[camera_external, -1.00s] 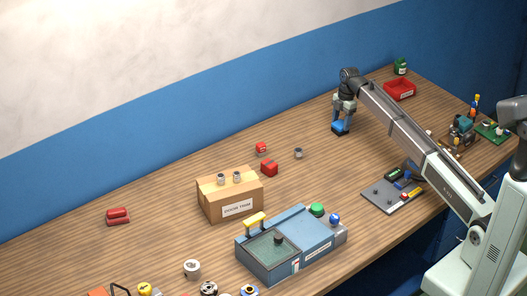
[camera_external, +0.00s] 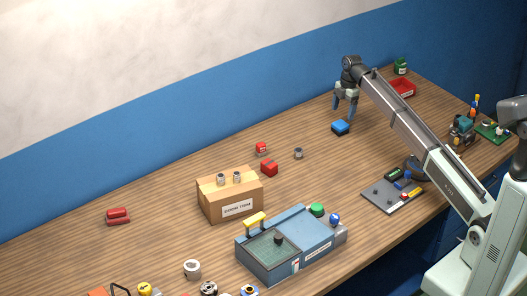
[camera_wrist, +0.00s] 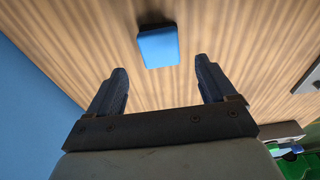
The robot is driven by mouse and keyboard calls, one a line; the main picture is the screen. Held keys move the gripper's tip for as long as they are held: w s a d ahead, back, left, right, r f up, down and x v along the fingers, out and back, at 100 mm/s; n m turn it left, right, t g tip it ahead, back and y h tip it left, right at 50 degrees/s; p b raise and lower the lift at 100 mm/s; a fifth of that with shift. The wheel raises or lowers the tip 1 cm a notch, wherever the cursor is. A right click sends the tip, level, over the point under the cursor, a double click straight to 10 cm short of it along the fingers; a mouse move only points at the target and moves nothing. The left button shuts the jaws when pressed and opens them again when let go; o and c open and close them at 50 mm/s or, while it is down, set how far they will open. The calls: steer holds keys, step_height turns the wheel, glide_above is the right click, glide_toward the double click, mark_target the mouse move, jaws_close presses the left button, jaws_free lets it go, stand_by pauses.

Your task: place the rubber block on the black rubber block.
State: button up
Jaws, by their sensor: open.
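A blue block (camera_external: 341,125) sits on a black block (camera_external: 340,132) on the wooden table; only a thin dark part of the lower block shows beneath it. The blue top also shows in the wrist view (camera_wrist: 158,46), with a dark edge around it. My gripper (camera_external: 345,108) is above the blocks and apart from them. In the wrist view its two fingers (camera_wrist: 161,76) are spread wide with nothing between them, and the blue block lies beyond the fingertips.
A red bin (camera_external: 402,88) and a green container (camera_external: 401,66) stand at the far back right. A cardboard box (camera_external: 230,199), red blocks (camera_external: 269,168) and a blue-grey machine (camera_external: 300,240) stand to the left and front. The table around the blocks is clear.

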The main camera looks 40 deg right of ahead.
mark_target(344, 122)
step_height(344, 122, up, 7)
steer(key=d, duration=0.1)
steer(key=shift+f, duration=0.15)
